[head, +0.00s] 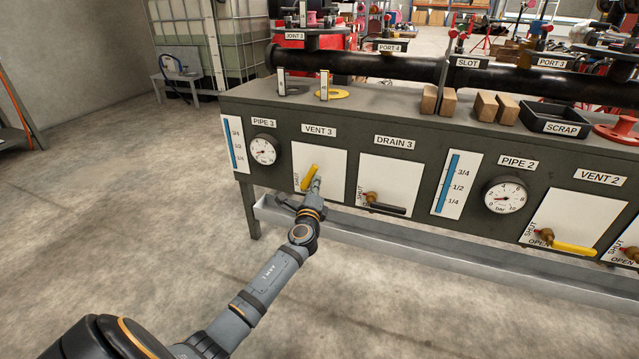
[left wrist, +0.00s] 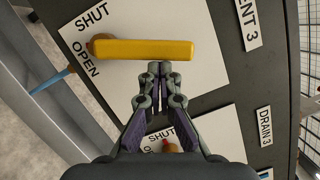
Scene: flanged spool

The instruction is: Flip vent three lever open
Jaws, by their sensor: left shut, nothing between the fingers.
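The yellow vent three lever (head: 311,176) is on a white panel under the VENT 3 label (head: 319,130). In the head view it slants up to the right from its pivot. In the left wrist view the lever (left wrist: 150,49) extends from a brass pivot at its left end, with SHUT and OPEN printed near that end. My left gripper (head: 316,183) is at the lever's right side in the head view. In the left wrist view its shut, empty fingertips (left wrist: 160,68) are just below the lever's edge; I cannot tell whether they touch. My right gripper is not in view.
The DRAIN 3 lever (head: 386,208), dark and nearly level, is to the right. A PIPE 3 gauge (head: 263,150) is to the left. Wooden blocks (head: 438,101) and a scrap tray (head: 553,118) are on the bench top. A metal trough (head: 400,236) runs along below the panels.

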